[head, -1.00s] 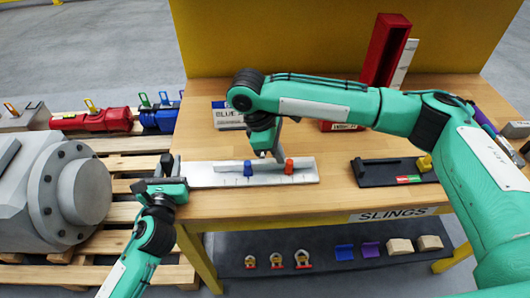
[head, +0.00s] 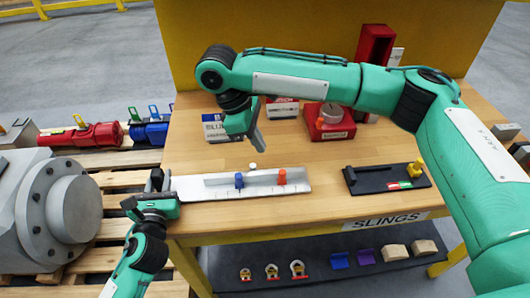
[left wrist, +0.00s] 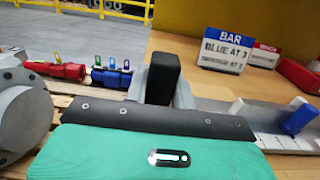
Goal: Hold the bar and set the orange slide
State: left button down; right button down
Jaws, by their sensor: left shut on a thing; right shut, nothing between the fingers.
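The bar (head: 212,192) is a pale plate with a raised rail and scale marks, lying on the wooden table. A blue slide (head: 239,180) sits near its middle and the orange slide (head: 282,177) sits to the right. My left gripper (head: 160,183) is shut on the bar's left end. The left wrist view shows the blue slide (left wrist: 300,118) on the bar at right; the orange slide is not visible there. My right gripper (head: 256,143) is shut and empty, raised above and behind the bar, apart from both slides.
A sign (left wrist: 225,50) reads BAR and BLUE AT 3; its lower line is unclear. A red block with a round grey part (head: 330,118) stands behind. A black fixture with a yellow part (head: 385,180) lies right. A small white knob (head: 253,166) shows behind the rail.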

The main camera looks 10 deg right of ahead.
pick_arm(q)
jog(key=shift+r, duration=0.1)
pick_arm(e)
jog(key=shift+v, duration=0.9)
pick_arm(q)
jog(key=c, duration=1.1)
grip_release()
